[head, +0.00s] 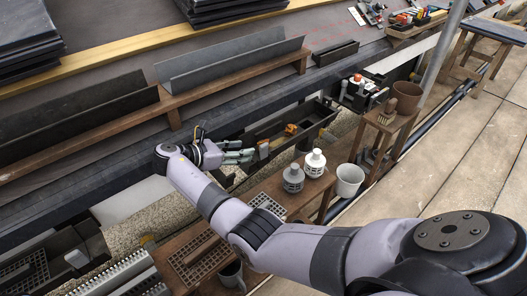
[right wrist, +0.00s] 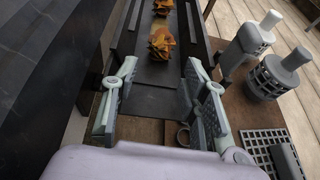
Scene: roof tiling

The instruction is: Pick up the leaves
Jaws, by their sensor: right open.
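A small clump of orange-brown leaves (head: 291,129) lies in a dark open trough (head: 318,113) below the roof edge. In the right wrist view the leaves form a nearer clump (right wrist: 163,42) and a smaller one behind it at the top edge. My right gripper (head: 246,155) is at the near end of the trough, just left of the leaves in the head view. In the right wrist view its jaws (right wrist: 160,72) are spread wide and empty, with the leaves ahead of and apart from the fingertips. My left gripper is not in view.
The roof edge (head: 100,185) runs along the left.

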